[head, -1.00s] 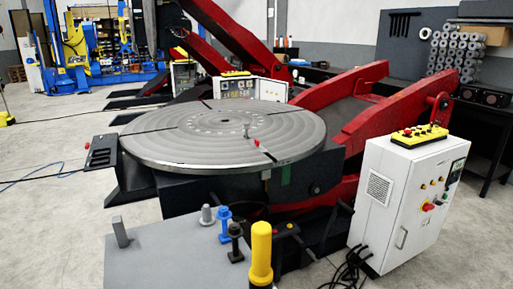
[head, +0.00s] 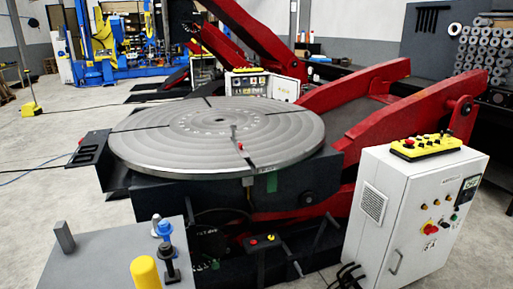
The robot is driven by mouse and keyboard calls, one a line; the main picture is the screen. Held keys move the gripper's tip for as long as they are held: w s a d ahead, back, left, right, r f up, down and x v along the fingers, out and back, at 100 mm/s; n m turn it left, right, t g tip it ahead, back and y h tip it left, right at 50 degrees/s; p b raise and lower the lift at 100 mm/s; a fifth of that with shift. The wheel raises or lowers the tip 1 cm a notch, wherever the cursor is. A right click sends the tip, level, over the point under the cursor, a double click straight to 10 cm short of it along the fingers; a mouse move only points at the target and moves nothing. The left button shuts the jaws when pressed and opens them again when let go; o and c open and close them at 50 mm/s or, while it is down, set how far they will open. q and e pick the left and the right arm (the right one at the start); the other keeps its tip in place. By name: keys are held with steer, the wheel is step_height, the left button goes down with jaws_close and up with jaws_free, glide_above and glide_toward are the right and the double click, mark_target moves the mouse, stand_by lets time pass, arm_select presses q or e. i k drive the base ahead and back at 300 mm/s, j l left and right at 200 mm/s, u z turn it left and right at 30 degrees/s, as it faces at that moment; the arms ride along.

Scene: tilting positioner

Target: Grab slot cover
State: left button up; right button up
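The positioner's round grey turntable (head: 185,141) lies level, with dark radial slots. A small metal pin with a red-tipped part (head: 240,147) sits at the slot on its front right. I cannot tell which piece is the slot cover. On the grey table (head: 100,262) at the lower left stand an upright grey block (head: 64,237), a grey-topped piece (head: 156,224), a blue bolt-like piece (head: 165,229), a black one (head: 169,262) and a yellow cylinder (head: 145,272). Neither of my grippers is in view.
A white control cabinet (head: 400,215) with a yellow button box (head: 426,147) on top stands at the right. Red tilt arms (head: 365,115) rise behind the turntable. A black slotted bracket (head: 90,149) juts out at the left.

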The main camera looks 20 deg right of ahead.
mark_target(243, 152)
steer(key=i+l, duration=0.1)
steer(key=l, duration=0.35)
steer(key=i+l, duration=0.1)
steer(key=l, duration=0.35)
steer(key=i+l+u, duration=0.1)
steer(key=l, duration=0.8)
steer(key=i+l+u, duration=0.15)
steer(key=i+l, duration=0.85)
steer(key=i+j, duration=0.1)
steer(key=i, duration=0.3)
steer(key=i+j, duration=0.1)
steer(key=i, duration=0.3)
